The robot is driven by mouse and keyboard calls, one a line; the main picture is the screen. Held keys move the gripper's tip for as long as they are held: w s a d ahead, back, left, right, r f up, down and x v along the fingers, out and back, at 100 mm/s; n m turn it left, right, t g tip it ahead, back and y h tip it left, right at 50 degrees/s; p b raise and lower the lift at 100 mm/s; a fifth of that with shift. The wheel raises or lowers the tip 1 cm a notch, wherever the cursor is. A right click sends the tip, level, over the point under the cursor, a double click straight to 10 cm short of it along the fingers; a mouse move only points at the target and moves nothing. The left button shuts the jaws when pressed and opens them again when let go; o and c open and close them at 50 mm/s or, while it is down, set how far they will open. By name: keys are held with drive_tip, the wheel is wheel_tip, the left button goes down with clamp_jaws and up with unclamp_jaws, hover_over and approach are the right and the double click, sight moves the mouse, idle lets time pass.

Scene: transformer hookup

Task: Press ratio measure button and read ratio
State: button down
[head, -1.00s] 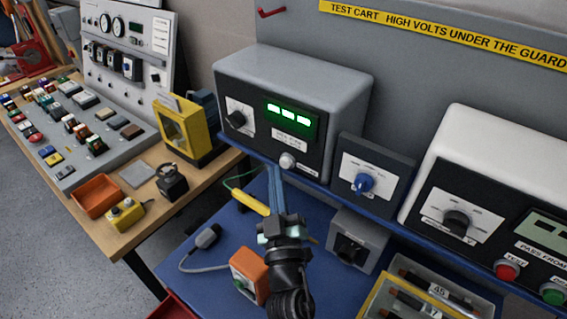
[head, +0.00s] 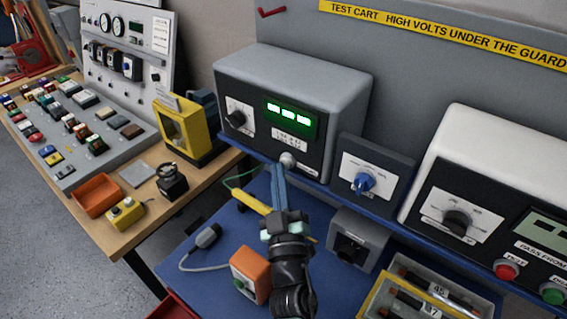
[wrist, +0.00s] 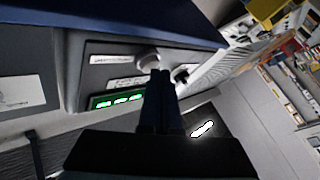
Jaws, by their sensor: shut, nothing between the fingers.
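The ratio meter (head: 295,95) is a grey box with a black front on the shelf of the test cart. Its green display (head: 289,115) is lit with white segments, too blurred to read. A round whitish button (head: 288,160) sits low on its front; it also shows in the wrist view (wrist: 149,58). My gripper (head: 277,170) is shut and empty, its blue fingers pointing up at the button. In the wrist view the fingertips (wrist: 160,72) are at or just beside the button's edge; I cannot tell whether they touch it.
A dark box with a blue knob (head: 364,183) stands right of the meter. A white-topped unit (head: 490,180) with red and green buttons is further right. Below lie an orange box (head: 250,272), a grey box (head: 352,240) and a yellow-edged tray (head: 425,300).

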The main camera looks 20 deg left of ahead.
idle(0.3)
drive_tip(key=shift+s+a, duration=0.25)
drive_tip(key=shift+s, duration=0.5)
drive_tip(key=s, duration=0.2)
drive_tip(key=s+a, duration=0.2)
drive_tip(key=s, duration=0.1)
drive_tip(key=shift+s, duration=0.3)
idle(0.6)
